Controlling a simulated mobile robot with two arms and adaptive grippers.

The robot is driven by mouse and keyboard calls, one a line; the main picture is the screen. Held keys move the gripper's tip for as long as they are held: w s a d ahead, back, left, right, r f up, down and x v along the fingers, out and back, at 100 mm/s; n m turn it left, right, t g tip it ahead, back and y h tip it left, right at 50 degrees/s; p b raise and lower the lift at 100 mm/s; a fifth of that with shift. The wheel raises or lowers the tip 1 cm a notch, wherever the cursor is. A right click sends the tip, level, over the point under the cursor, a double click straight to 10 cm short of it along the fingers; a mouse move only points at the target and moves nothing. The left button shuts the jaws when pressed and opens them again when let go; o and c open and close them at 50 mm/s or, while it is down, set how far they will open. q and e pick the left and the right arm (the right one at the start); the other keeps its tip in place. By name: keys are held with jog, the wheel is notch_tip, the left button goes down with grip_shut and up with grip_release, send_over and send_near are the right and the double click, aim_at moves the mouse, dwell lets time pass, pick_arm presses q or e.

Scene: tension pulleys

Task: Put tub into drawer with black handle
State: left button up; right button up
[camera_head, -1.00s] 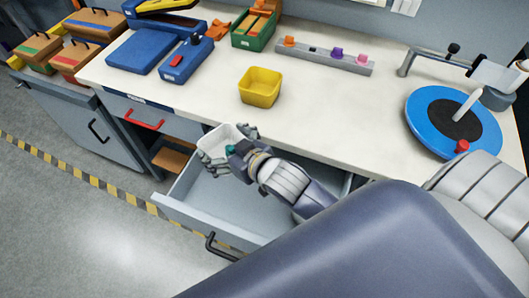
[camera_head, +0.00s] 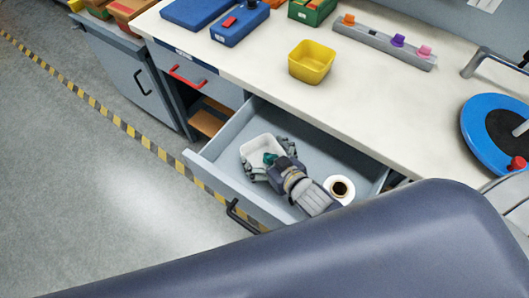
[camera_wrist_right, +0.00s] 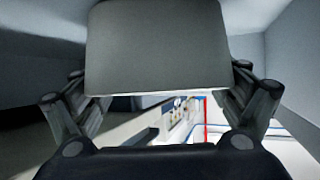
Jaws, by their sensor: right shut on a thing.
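The white tub (camera_head: 254,147) is inside the open drawer (camera_head: 318,153), near its left end. Its bottom touching the drawer floor cannot be made out. My right gripper (camera_head: 270,160) is shut on the tub, with fingers on either side of it. In the right wrist view the tub (camera_wrist_right: 157,45) fills the space between the fingers of the right gripper (camera_wrist_right: 158,92). The drawer's black handle (camera_head: 240,216) is on its front panel. My left gripper is not in view.
A white roll with a dark centre (camera_head: 340,189) is in the drawer beside my right wrist. A yellow bin (camera_head: 311,62) stands on the worktop (camera_head: 365,105) above. A closed drawer with a red handle (camera_head: 187,76) is to the left. A blue turntable (camera_head: 485,115) is at right.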

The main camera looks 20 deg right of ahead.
jog(key=shift+f, duration=0.15)
jog(key=o, duration=0.8)
jog(key=shift+o, duration=0.2)
jog(key=shift+s+r, duration=0.1)
jog(key=shift+r, duration=0.1)
jog(key=v, duration=0.7)
jog(key=shift+s+d+r, duration=0.1)
